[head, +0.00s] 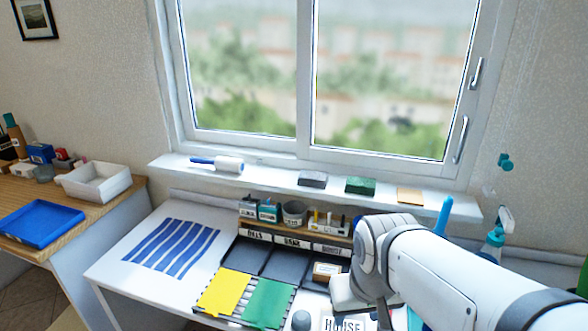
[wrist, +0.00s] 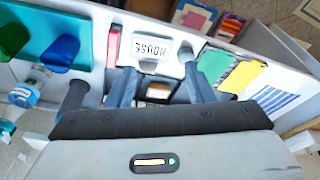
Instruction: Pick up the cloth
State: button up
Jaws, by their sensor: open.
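A blue-and-white striped cloth (head: 172,247) lies flat on the left part of the white table. It also shows at the right in the wrist view (wrist: 272,98). A yellow sheet (head: 225,292) and a green sheet (head: 268,303), which may also be cloths, lie side by side at the table's front middle. My gripper (wrist: 158,80) is open, with its two fingers apart in the wrist view. A small brown-and-white block (wrist: 158,92) shows between the fingers; I cannot tell how far below. The striped cloth is well to the side of the gripper, not touched.
Dark trays (head: 282,262) and a rack of small items (head: 293,214) stand at the table's back. A HOUSE sign (head: 342,323) lies near the front. A roller (head: 216,163) and several blocks sit on the sill. A blue tray (head: 40,222) is on the left wooden table.

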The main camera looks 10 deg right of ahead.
aim_at(311, 178)
jog(key=z, duration=2.5)
jog(key=k, duration=1.35)
jog(key=u, duration=1.75)
jog(key=i, duration=1)
